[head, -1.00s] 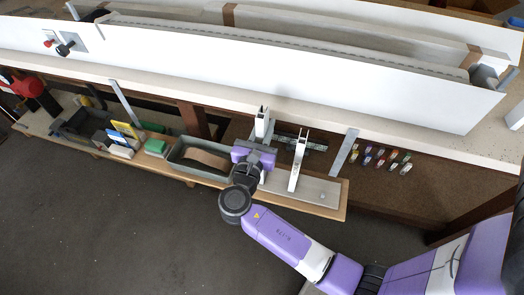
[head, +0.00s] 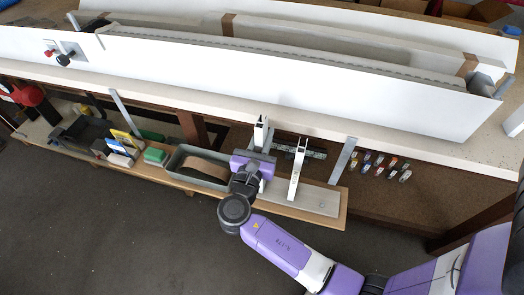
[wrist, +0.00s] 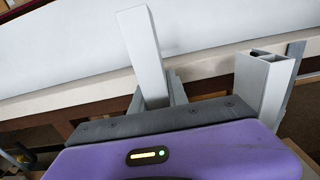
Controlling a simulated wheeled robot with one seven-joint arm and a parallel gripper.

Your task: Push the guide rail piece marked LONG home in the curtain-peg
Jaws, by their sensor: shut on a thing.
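My gripper (head: 257,152) is shut on a white upright rail piece (head: 261,134) above the near low shelf. In the wrist view the same piece (wrist: 144,55) rises between the grey fingers (wrist: 160,97), leaning slightly left. A second white channel piece (head: 296,176) stands to its right on a grey plate (head: 320,199); its open profile end shows in the wrist view (wrist: 263,88). I can read no LONG marking on either piece. The held piece's lower end and any peg under it are hidden by my gripper.
A grey bin (head: 186,173) is close left of my gripper, with a green block (head: 155,156) beyond it. A metal strip (head: 343,158) leans to the right, near several small coloured items (head: 380,165). The long white panel (head: 300,88) lies on the bench behind.

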